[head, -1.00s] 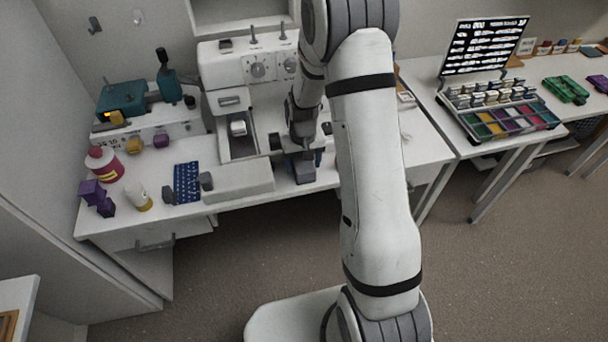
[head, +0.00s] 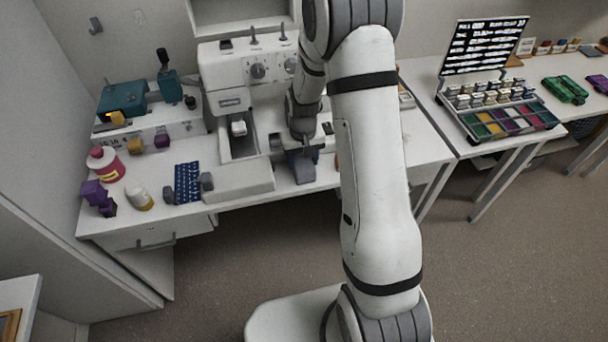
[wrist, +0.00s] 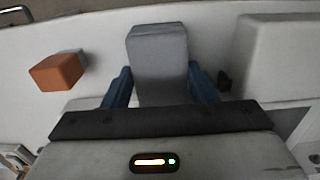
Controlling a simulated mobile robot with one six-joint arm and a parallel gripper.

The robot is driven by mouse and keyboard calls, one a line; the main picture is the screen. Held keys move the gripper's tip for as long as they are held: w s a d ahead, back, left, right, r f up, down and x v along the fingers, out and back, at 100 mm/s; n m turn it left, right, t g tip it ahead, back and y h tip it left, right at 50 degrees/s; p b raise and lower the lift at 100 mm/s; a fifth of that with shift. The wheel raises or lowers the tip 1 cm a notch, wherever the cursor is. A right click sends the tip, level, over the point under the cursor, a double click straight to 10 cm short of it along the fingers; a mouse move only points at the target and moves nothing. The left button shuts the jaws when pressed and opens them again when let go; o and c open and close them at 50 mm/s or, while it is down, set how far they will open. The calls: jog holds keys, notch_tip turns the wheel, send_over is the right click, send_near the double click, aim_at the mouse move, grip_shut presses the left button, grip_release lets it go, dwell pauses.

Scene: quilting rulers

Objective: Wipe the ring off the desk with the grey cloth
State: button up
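The cloth looks to be at or close to the desk top; contact is hard to tell. No ring mark can be made out; the arm and cloth hide part of the desk.
An orange block (wrist: 57,72) lies to the left in the wrist view. The sewing machine (head: 232,80) and its bed (head: 238,182) stand left of my gripper.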

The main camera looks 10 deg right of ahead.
jog(key=shift+c, duration=1.3)
jog(key=shift+c, duration=0.3)
jog(key=shift+r+p, duration=1.9)
jog(key=shift+r, duration=1.15)
jog(key=o, duration=0.4)
jog(key=c, duration=0.5)
jog(key=shift+o, duration=0.2)
jog(key=f, duration=0.2)
jog(key=s+f, duration=0.1)
jog(key=f, duration=0.1)
jog(key=shift+s, duration=0.15)
jog(key=shift+r, duration=0.1)
